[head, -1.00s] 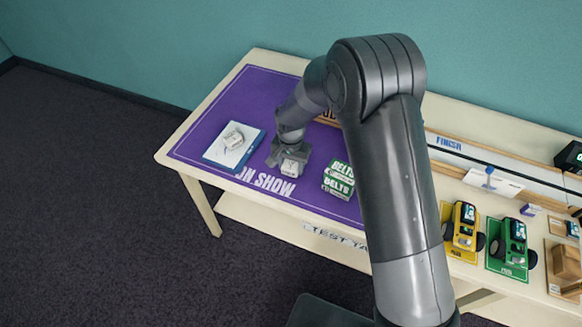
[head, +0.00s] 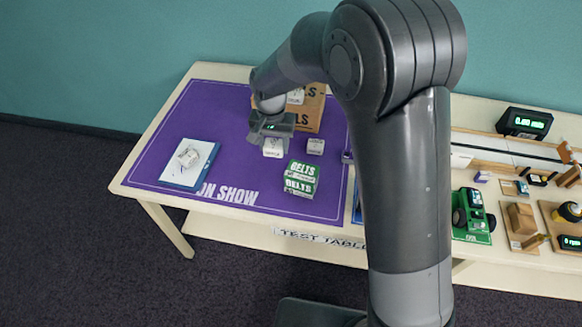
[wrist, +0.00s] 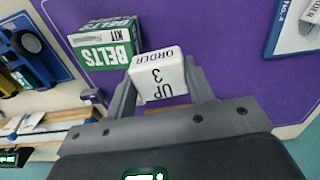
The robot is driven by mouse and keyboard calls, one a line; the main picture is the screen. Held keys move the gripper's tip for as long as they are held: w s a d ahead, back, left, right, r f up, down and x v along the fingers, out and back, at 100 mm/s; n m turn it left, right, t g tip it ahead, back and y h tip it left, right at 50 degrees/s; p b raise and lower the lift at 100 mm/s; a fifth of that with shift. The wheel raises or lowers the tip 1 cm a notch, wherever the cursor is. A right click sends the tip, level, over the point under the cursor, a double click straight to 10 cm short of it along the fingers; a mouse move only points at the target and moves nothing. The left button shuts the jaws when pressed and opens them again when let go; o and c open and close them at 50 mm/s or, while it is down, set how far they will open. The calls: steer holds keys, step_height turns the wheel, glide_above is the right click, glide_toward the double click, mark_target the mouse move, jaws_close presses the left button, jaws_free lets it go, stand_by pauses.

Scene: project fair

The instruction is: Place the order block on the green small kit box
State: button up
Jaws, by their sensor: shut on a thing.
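My gripper (head: 274,140) is shut on a white order block (head: 273,147), behind and left of the green kit box in the head view. In the wrist view the block (wrist: 158,76) sits between the fingers, its face reading "ORDER 3 UP". It appears raised off the mat. The small green and white kit box (head: 301,178), marked "BELTS", stands on the purple mat, apart from the block. In the wrist view the kit box (wrist: 106,44) is left of and beyond the block. Nothing shows on its top.
Another white block (head: 315,146) stands on the mat behind the kit box. A brown box (head: 310,112) with a white block (head: 296,97) is behind. A blue-edged board (head: 174,172) at left bears a white block (head: 188,157).

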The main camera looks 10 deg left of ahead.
steer(key=s+d+r, duration=0.1)
steer(key=d+r, duration=0.2)
steer(key=d, duration=0.7)
steer(key=s+d+r, duration=0.2)
steer(key=d+r, duration=0.2)
steer(key=d, duration=0.6)
glide_above(302, 171)
step_height(302, 171, down, 7)
steer(key=shift+w+f, duration=0.1)
steer(key=shift+f, duration=2)
steer(key=shift+f, duration=0.1)
steer(key=o, duration=1)
steer(key=shift+c, duration=0.2)
step_height(302, 171, up, 12)
steer(key=shift+r, duration=0.2)
